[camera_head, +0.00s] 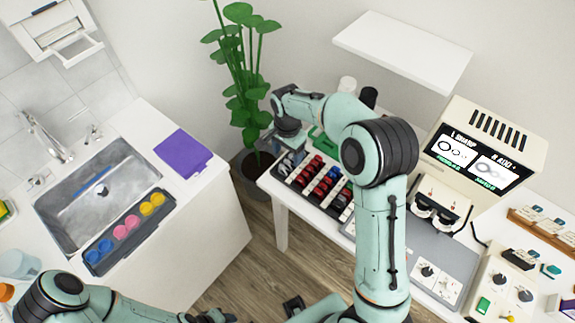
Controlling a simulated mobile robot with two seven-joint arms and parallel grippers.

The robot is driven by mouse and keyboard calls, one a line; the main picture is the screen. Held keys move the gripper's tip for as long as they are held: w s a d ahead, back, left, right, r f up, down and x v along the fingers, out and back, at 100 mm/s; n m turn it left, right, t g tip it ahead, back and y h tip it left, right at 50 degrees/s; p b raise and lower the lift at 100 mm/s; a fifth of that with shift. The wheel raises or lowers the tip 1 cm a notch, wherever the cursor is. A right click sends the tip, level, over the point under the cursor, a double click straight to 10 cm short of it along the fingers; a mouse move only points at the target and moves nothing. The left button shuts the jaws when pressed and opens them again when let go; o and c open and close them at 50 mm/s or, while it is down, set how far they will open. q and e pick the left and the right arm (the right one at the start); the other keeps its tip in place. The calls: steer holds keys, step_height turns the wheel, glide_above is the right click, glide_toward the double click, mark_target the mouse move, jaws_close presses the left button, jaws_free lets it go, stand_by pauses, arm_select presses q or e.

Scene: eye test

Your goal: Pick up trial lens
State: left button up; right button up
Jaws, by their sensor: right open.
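A case of trial lenses (276,175) lies on the left part of the white table. Its rows hold several small lenses with red, black, blue and pale grips, such as a red-gripped trial lens (321,184). My right gripper (279,146) is over the case's back left corner; its fingers are small and partly hidden by my wrist, and I see no lens in them. My right arm hides the case's right part. My left arm is low at the left, with its dark gripper (212,317) cut off by the bottom edge, away from the lenses.
An eye-test machine (486,140) with a screen stands right of my right arm. A white shelf (404,50) juts from the wall above. A potted plant (245,97) stands close behind my right gripper. The sink counter (209,215) is at the left, with floor between.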

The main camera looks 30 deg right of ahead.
mark_target(288, 161)
step_height(288, 161, down, 5)
steer(key=shift+f, duration=0.1)
steer(key=c, duration=1.1)
